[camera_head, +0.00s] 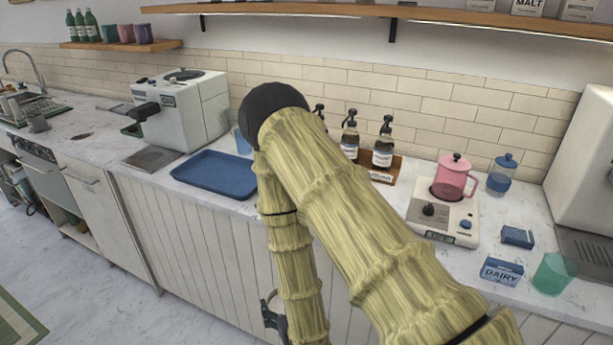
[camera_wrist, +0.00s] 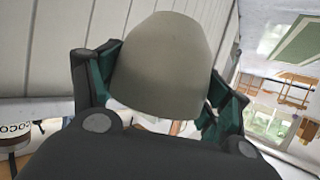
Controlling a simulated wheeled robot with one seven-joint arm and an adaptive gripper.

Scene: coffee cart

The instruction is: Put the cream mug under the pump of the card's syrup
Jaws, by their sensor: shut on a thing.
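My gripper (camera_wrist: 160,88) is shut on the cream mug (camera_wrist: 162,62), whose smooth grey-cream side fills the space between the green-padded fingers in the wrist view. In the head view my gripper (camera_head: 272,312) shows only partly, low in front of the counter's panelled front; the mug is hidden there behind my arm. Syrup bottles with black pumps stand at the back of the counter: a middle one (camera_head: 350,138), a right one (camera_head: 383,147) and a left one (camera_head: 319,111), mostly hidden by my arm. A white card (camera_head: 380,177) is by the rack; its text is hard to read.
A blue tray (camera_head: 213,174) lies left of my arm, near a white machine (camera_head: 182,105). Right of the bottles are a burner (camera_head: 440,218) with a pink pitcher (camera_head: 455,178), a blue jar (camera_head: 502,175), a dairy box (camera_head: 502,272) and a green cup (camera_head: 553,273).

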